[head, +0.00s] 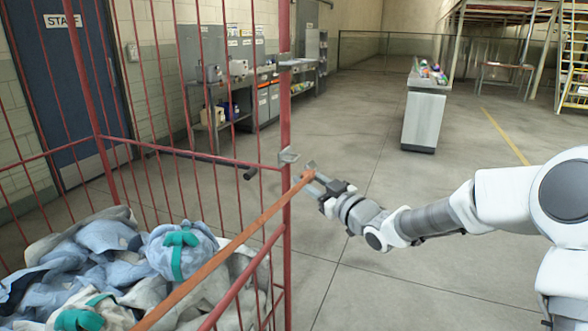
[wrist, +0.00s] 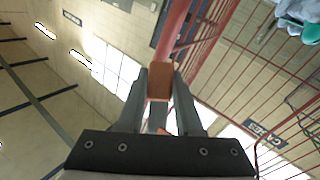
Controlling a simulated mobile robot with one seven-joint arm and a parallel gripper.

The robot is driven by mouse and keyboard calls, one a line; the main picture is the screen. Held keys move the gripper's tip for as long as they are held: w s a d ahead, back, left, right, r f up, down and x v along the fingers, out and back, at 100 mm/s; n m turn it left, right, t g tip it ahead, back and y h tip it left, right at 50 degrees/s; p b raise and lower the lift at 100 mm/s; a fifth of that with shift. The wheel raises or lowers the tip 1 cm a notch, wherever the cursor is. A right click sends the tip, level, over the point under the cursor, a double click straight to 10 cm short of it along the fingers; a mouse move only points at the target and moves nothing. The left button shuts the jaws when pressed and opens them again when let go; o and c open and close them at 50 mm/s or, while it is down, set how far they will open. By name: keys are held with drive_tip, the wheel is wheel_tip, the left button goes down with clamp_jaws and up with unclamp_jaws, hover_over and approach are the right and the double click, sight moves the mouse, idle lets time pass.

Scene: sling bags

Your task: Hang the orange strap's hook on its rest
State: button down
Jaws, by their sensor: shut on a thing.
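The orange strap (head: 225,252) runs taut in the head view, from the lower left across the cage to my gripper (head: 314,178). My gripper is shut on the strap's end, just right of the red corner post (head: 286,120). The wrist view shows an orange-brown piece (wrist: 160,80) between the fingertips of my gripper (wrist: 160,90). The hook's shape is hard to make out between the fingers. A small grey metal bracket on the post (head: 288,157), likely the rest, sits slightly above and left of my gripper, apart from the strap's end.
The red barred cage (head: 190,155) holds blue and grey cloth bundles with teal ties (head: 175,250). A second metal bracket (head: 297,64) sits higher on the post. A dark handle (head: 250,173) is left of the post.

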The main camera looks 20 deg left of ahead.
drive_tip(key=shift+s+d+f+b, duration=0.2)
drive_tip(key=shift+s+d+f, duration=0.2)
drive_tip(key=shift+d, duration=0.25)
drive_tip(key=shift+s+d+f+b, duration=0.2)
drive_tip(key=shift+s+d+f, duration=0.15)
drive_tip(key=shift+d, duration=0.25)
